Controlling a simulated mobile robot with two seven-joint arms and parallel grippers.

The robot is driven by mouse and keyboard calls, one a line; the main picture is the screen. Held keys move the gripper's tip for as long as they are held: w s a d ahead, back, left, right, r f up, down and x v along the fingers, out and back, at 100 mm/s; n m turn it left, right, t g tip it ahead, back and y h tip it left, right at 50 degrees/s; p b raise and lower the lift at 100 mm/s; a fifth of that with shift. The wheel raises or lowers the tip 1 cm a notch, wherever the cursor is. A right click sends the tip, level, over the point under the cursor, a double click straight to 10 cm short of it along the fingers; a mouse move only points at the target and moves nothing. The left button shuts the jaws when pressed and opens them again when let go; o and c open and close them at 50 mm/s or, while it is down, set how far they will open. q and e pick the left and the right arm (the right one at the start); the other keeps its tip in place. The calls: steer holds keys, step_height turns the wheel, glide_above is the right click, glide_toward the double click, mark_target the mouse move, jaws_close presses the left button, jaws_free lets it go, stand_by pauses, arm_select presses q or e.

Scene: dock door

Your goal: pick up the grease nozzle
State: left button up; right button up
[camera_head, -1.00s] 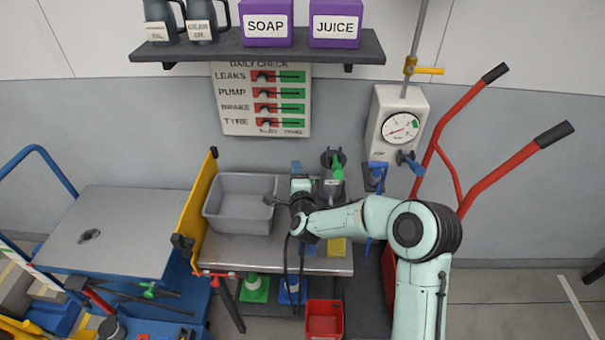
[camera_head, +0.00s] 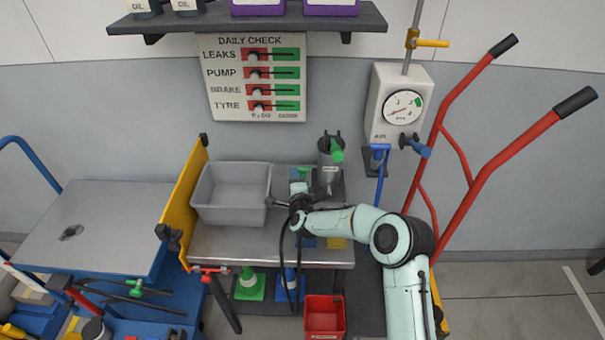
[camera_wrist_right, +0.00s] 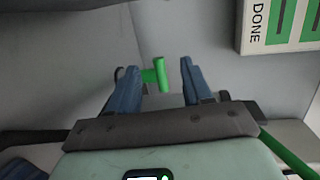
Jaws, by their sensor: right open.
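A small green T-shaped piece (camera_wrist_right: 155,76), which looks like the grease nozzle, shows between my right fingertips in the right wrist view. A sliver of green (camera_head: 303,173) shows beside the gripper in the head view, and I cannot tell if it is the same piece. My right gripper (camera_wrist_right: 164,80) is open, with its blue fingers either side of the green piece and no clear grip on it. In the head view my right gripper (camera_head: 300,175) is over the bench, left of a grey canister (camera_head: 327,176) with a green top part (camera_head: 337,150). My left gripper is out of view.
A grey bin (camera_head: 235,212) stands left of the gripper on the metal bench (camera_head: 220,245), beside a yellow panel (camera_head: 186,190). A daily check board (camera_head: 255,115) hangs behind. An air gauge (camera_head: 402,107) and a red hand truck (camera_head: 490,165) are at right.

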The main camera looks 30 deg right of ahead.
mark_target(303, 176)
steer(key=shift+s+d+f+p+x, duration=0.15)
steer(key=shift+p+x, duration=0.15)
steer(key=shift+x, duration=0.6)
steer(key=shift+d+p+x, duration=0.2)
steer(key=shift+p+x, duration=0.1)
steer(key=shift+x, duration=0.65)
steer(key=shift+s+d+f+p+x, duration=0.15)
steer(key=shift+p+x, duration=0.15)
steer(key=shift+x, duration=0.6)
steer(key=shift+r, duration=0.1)
jaws_close()
